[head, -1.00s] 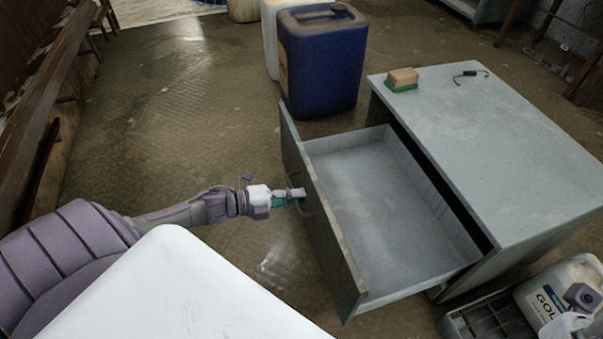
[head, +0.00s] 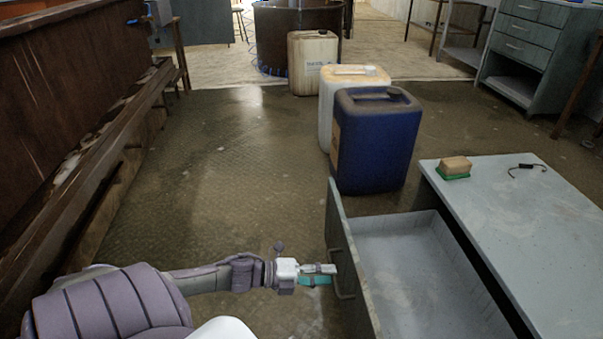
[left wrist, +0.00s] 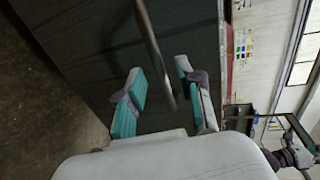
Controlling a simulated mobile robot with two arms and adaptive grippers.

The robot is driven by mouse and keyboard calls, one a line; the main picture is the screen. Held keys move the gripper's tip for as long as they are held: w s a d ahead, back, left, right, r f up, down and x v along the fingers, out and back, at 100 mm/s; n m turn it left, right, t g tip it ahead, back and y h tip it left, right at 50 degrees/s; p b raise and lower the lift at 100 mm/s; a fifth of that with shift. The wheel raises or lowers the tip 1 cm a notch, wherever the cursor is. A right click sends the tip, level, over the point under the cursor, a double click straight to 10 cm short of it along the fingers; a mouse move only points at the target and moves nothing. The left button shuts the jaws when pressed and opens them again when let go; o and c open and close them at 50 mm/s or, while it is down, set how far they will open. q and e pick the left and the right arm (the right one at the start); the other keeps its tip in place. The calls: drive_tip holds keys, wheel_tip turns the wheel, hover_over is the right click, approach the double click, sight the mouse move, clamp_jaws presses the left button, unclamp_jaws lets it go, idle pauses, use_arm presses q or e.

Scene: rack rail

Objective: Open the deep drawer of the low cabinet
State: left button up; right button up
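The low grey cabinet (head: 530,240) stands at the right of the head view. Its deep drawer (head: 415,265) is pulled well out to the left and looks empty inside. The drawer front (head: 350,270) carries a bar handle, which also shows in the left wrist view as a dark bar handle (left wrist: 152,45). My left gripper (head: 322,273) is at the handle. In the left wrist view its two teal-padded fingers (left wrist: 165,95) stand apart with the bar between them and gaps showing.
A blue jerrycan (head: 375,140) stands just behind the drawer, with a white one (head: 328,105) and a beige one (head: 313,62) farther back. A sponge (head: 455,166) and a small dark item (head: 527,169) lie on the cabinet top. Open floor (head: 210,170) lies left of the drawer.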

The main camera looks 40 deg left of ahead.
use_arm(q)
drive_tip(key=v, duration=0.9)
drive_tip(key=shift+s+a, duration=0.1)
drive_tip(key=shift+s, duration=0.05)
